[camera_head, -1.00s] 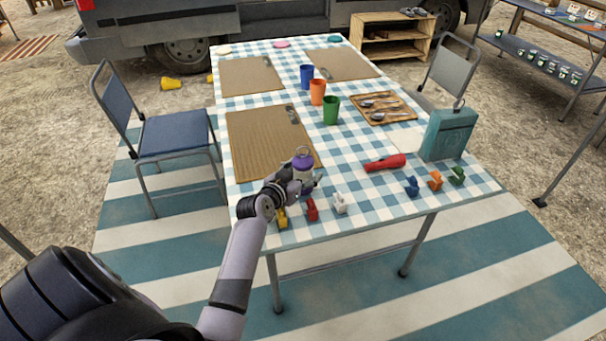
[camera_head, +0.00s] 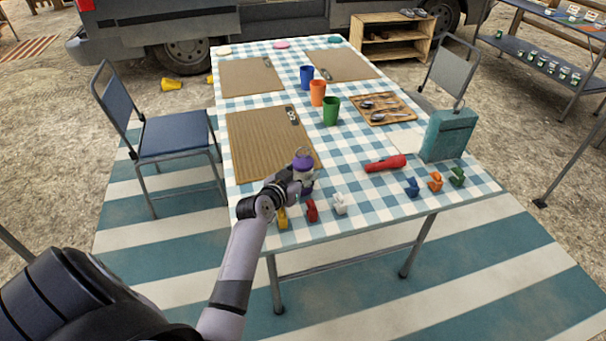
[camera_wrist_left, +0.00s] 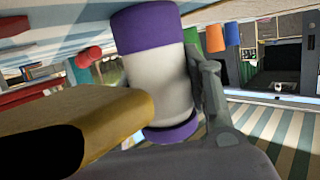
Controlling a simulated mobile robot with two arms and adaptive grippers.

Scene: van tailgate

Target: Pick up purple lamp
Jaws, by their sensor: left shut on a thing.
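The purple lamp (camera_head: 303,163) has a purple top, a pale middle and a thin handle on top. It is at the near left part of the checked table (camera_head: 440,200), just in front of a brown placemat. My left gripper (camera_head: 297,186) is shut on the lamp from its left side. In the left wrist view the lamp's pale body (camera_wrist_left: 160,80) sits between the fingers, with purple bands at both ends. I cannot tell whether its base touches the table. My right gripper is not in view.
Small yellow (camera_head: 283,217), red (camera_head: 312,210) and white (camera_head: 340,203) figures stand close by along the near edge. A red flashlight (camera_head: 385,163) lies to the right, near a teal box (camera_head: 447,135). Blue, orange and green cups (camera_head: 331,110) stand behind.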

